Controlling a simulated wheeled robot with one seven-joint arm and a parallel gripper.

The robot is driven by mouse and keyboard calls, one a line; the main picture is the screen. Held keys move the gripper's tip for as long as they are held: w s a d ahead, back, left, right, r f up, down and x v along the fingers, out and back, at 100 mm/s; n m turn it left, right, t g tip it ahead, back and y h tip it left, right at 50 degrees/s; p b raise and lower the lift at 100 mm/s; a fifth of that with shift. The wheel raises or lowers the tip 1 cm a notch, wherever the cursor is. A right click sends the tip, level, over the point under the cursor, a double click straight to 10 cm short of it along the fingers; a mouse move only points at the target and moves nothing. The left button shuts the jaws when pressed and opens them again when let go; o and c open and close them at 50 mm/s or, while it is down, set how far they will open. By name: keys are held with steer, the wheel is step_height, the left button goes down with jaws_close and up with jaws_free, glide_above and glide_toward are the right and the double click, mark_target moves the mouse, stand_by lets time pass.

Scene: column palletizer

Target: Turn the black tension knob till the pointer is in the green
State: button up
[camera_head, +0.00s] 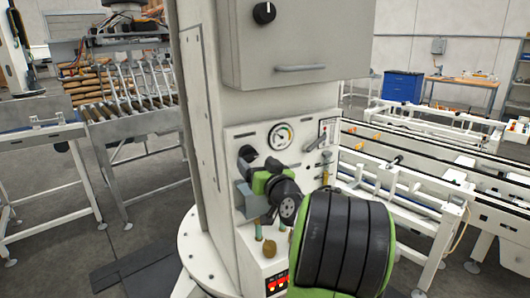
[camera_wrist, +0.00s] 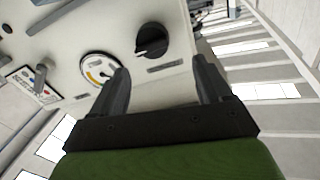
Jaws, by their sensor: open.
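The black tension knob (camera_wrist: 151,40) is round with a white index line, on a pale panel in the wrist view. It lies ahead of my gripper (camera_wrist: 160,68), whose fingers are open, one on each side of it in the picture; I see no contact. The round white gauge (camera_head: 281,136) is right of the knob. It also shows in the wrist view (camera_wrist: 97,69), partly covered by a finger, with a yellow-orange arc. Its pointer reading is too small to tell.
A grey cabinet (camera_head: 300,40) with another black knob (camera_head: 264,13) and a handle juts out above the panel. A lever (camera_head: 318,142) sits right of the gauge. Hose fittings (camera_head: 270,248) and a red switch strip (camera_head: 278,284) are below. Conveyors (camera_head: 420,150) stand on the right.

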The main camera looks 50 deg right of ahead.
mark_target(247, 154)
steer(key=p+x, duration=0.1)
steer(key=x, duration=0.5)
steer(key=shift+w+f, duration=0.1)
steer(key=shift+f, duration=0.05)
steer(key=shift+d, duration=0.15)
steer(key=shift+c, duration=0.2)
